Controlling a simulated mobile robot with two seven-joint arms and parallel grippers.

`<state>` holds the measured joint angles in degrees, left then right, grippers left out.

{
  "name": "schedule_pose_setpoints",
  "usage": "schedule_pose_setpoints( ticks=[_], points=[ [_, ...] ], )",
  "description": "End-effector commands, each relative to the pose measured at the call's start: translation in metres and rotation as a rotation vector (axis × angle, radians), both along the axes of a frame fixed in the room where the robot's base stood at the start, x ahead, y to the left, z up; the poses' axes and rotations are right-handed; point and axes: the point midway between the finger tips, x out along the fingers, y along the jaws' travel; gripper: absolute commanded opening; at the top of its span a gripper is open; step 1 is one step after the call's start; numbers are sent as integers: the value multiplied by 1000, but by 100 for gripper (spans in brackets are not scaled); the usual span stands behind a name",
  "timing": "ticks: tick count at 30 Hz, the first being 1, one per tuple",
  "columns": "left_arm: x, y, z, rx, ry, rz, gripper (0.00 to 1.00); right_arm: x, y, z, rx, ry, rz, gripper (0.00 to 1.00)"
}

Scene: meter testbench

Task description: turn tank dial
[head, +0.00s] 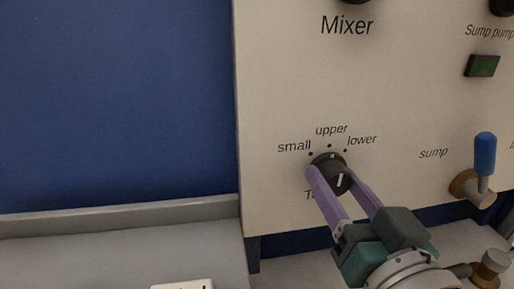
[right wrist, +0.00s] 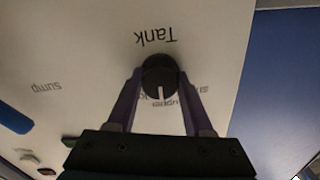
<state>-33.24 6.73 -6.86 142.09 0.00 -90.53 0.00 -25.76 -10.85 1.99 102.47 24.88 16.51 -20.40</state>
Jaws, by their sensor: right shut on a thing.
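The tank dial (head: 331,160) is a black round knob with a white pointer line, on the cream panel under the labels "small", "upper" and "lower". Its pointer line looks near vertical, leaning slightly right in the head view. My right gripper (head: 332,172) has its purple fingers on either side of the knob and is shut on it. In the right wrist view the dial (right wrist: 158,73) sits between the two fingertips (right wrist: 160,78), below an upside-down "Tank" label. The "Tank" label is mostly hidden by a finger in the head view. My left gripper is not in view.
A blue-handled sump valve (head: 484,155) sticks out to the right of the dial, with a brass fitting (head: 490,268) below it. A grey ledge (head: 120,240) lies at the left.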

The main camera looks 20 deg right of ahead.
Motion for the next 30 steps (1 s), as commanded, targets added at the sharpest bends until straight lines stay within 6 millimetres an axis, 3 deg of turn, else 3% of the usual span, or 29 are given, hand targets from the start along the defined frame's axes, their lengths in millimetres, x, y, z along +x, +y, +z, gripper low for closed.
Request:
schedule_pose_setpoints(
  ticks=[30],
  points=[
    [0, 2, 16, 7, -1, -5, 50, 0, 0, 0, 676, -163, 0, 0]
  ],
)
